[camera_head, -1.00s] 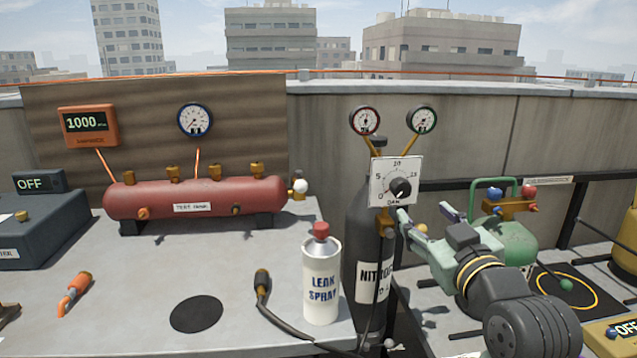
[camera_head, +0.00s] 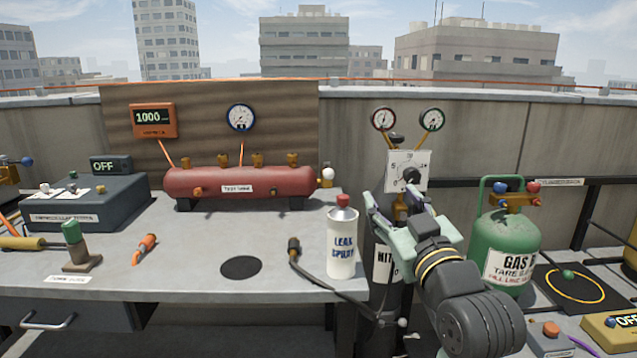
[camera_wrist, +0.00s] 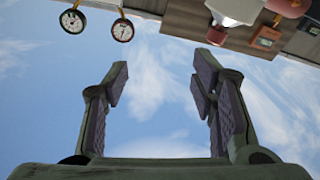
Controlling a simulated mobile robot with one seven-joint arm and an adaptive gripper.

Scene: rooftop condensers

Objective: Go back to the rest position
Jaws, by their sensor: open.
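My gripper (camera_head: 390,207) is in front of the nitrogen cylinder (camera_head: 384,262), just below the white dial plate (camera_head: 408,171) in the head view. It covers part of the cylinder's neck and label. In the wrist view my gripper (camera_wrist: 160,90) has its fingers wide apart, with only sky between them. The wrist view looks inverted, with two gauges (camera_wrist: 98,25) at its upper left. I cannot tell whether the gripper touches the cylinder.
A leak spray can (camera_head: 342,243) stands on the bench (camera_head: 190,279) just left of my gripper, beside a black hose (camera_head: 322,277). A red test tank (camera_head: 240,182) lies behind. A green gas cylinder (camera_head: 505,236) stands to the right. A black disc (camera_head: 241,266) marks otherwise clear bench.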

